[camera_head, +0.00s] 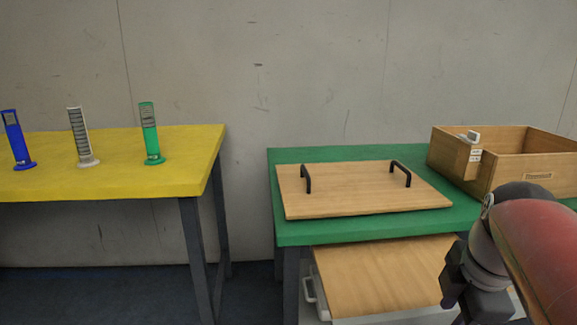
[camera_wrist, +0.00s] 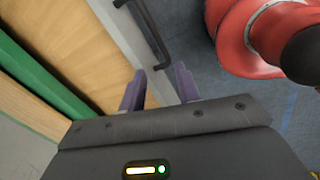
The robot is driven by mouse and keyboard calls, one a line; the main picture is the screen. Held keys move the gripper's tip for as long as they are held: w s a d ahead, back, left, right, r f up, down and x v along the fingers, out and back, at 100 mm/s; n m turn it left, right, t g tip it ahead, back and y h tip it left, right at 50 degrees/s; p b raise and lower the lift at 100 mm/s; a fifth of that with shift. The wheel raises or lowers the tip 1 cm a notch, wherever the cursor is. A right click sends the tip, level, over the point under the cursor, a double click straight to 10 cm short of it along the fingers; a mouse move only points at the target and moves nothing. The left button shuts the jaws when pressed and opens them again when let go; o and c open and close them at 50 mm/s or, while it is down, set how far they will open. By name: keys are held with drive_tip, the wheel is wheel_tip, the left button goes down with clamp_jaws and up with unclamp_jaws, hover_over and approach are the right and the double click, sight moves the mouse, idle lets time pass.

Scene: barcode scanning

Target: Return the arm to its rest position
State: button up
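My arm (camera_head: 530,245), red with dark grey joints, reaches into the lower right of the head view, in front of the green table (camera_head: 355,232). In the wrist view, the two purple-grey fingers of my gripper (camera_wrist: 160,86) stand apart with nothing held between them. They point toward a pale edge and a dark bar handle (camera_wrist: 151,35). A red part of my own arm fills the upper right of that view. The fingertips cannot be made out clearly in the head view.
A wooden board (camera_head: 350,190) with two black handles lies on the green table, beside an open wooden box (camera_head: 508,178). A wood-topped cabinet (camera_head: 385,275) stands below. The yellow table (camera_head: 120,182) at left holds blue, white and green upright devices. Floor between tables is clear.

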drive_tip(key=s+a+f+m+t, duration=0.1)
drive_tip(key=a+f+m, duration=0.1)
drive_tip(key=a+m, duration=0.4)
drive_tip(key=s+a+f+m+t, duration=0.2)
drive_tip(key=a+f+m, duration=0.1)
drive_tip(key=a+m, duration=0.4)
drive_tip(key=shift+f+m, duration=0.35)
drive_tip(key=shift+m, duration=0.85)
